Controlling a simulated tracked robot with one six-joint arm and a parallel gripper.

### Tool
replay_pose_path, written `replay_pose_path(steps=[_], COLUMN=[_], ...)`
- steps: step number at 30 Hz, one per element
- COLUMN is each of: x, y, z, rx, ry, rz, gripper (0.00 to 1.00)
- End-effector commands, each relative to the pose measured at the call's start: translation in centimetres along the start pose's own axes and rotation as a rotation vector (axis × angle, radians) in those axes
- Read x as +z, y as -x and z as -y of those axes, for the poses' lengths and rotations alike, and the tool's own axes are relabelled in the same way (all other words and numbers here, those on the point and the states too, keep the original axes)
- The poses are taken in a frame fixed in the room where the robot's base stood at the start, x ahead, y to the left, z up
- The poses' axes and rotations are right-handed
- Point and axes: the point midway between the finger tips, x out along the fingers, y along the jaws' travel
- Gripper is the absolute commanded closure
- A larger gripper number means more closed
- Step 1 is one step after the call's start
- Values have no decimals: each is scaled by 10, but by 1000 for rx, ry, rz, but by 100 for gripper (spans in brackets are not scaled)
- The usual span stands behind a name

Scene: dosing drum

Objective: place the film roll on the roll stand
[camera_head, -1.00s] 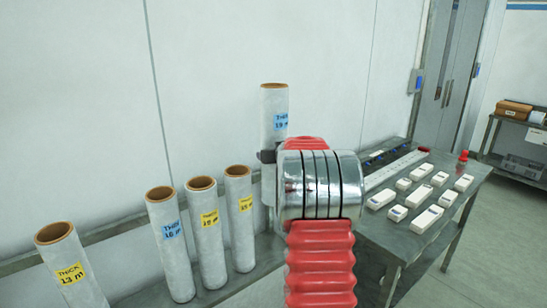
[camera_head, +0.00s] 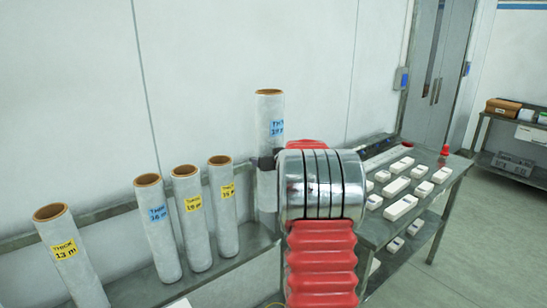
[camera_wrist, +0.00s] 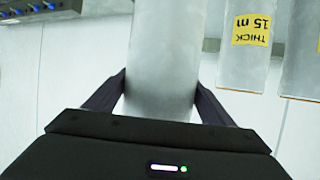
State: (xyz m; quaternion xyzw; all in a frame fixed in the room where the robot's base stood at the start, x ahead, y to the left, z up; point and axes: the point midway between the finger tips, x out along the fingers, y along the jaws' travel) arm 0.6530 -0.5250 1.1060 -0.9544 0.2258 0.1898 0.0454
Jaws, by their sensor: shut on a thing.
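My gripper (camera_head: 268,160) is shut around a pale film roll (camera_head: 270,112), held upright at mid-height. The roll has a brown core at its top and a blue label beginning "THICK"; its number is hard to read. Its top is well above those of the standing rolls. In the wrist view the held roll (camera_wrist: 163,60) lies between the two dark fingers of my gripper (camera_wrist: 162,90). My red and silver arm covers the area right of it in the head view. I cannot identify the roll stand for certain.
Several other rolls stand on a metal shelf (camera_head: 235,248) by the wall, including a blue-labelled one (camera_head: 158,230) and a yellow-labelled one (camera_head: 62,255). At right, a metal table (camera_head: 430,200) holds white boxes and a red knob (camera_head: 445,150). Floor is open further right.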

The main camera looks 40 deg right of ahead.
Motion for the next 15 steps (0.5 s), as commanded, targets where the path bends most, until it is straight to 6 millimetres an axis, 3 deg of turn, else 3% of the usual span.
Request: replay_pose_path(steps=[8,15], x=[22,51], y=[3,12], z=[50,116], rx=[-81,-155], ry=[33,63], rz=[-5,-5], gripper=[86,86])
